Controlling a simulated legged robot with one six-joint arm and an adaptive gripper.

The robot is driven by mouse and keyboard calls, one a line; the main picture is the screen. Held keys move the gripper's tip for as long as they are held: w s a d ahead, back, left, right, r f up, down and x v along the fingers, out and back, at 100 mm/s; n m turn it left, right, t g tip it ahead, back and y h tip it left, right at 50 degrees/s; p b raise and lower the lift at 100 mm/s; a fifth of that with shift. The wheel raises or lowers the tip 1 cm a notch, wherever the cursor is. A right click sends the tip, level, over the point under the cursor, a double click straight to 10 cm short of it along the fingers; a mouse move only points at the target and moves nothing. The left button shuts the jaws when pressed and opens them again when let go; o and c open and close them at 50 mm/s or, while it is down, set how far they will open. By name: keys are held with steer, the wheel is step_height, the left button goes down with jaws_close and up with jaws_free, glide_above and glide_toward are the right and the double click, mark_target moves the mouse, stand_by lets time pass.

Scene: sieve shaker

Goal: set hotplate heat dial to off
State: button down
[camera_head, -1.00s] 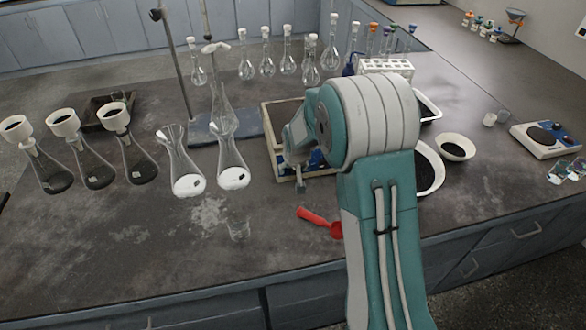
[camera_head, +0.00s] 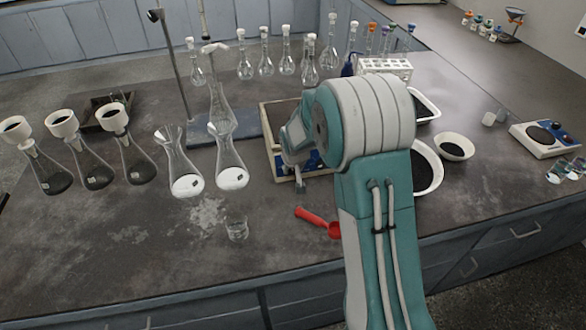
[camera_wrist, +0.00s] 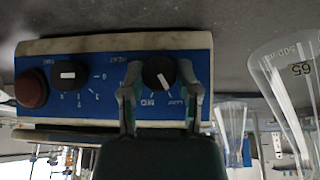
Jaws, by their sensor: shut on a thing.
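The hotplate (camera_head: 268,130) stands mid-bench in the head view, partly hidden by my arm. Its blue front panel (camera_wrist: 85,112) shows upside down in the wrist view, with a red button (camera_wrist: 31,89) at left, a black dial (camera_wrist: 68,74) with number marks, and a second black dial (camera_wrist: 159,73) with LOW and MED marks. My gripper (camera_wrist: 161,82) is shut on this second dial, one finger at each side. The dial's white pointer line is tilted, its end toward the lower right in the wrist view. In the head view the fingertips are hardly visible.
A red scoop (camera_head: 318,219) and a small glass beaker (camera_head: 237,228) lie close in front. Conical flasks (camera_head: 232,170) stand to the left, one also near the right edge of the wrist view (camera_wrist: 290,85). White bowls (camera_head: 453,147) and a scale (camera_head: 541,139) stand right.

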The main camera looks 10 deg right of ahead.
steer(key=shift+a+f+n+h, duration=0.1)
steer(key=shift+a+n+h, duration=0.05)
steer(key=shift+n+h, duration=0.65)
steer(key=shift+a+n+h, duration=0.1)
steer(key=shift+n+h, duration=0.4)
steer(key=shift+h, duration=0.5)
steer(key=shift+f+n+t+h, duration=0.1)
steer(key=shift+n+t+h, duration=0.6)
steer(key=shift+n+h, duration=0.75)
steer(key=shift+c, duration=1.7)
jaws_free()
steer(key=shift+a, duration=0.1)
steer(key=v, duration=1.2)
steer(key=shift+a+f, duration=0.25)
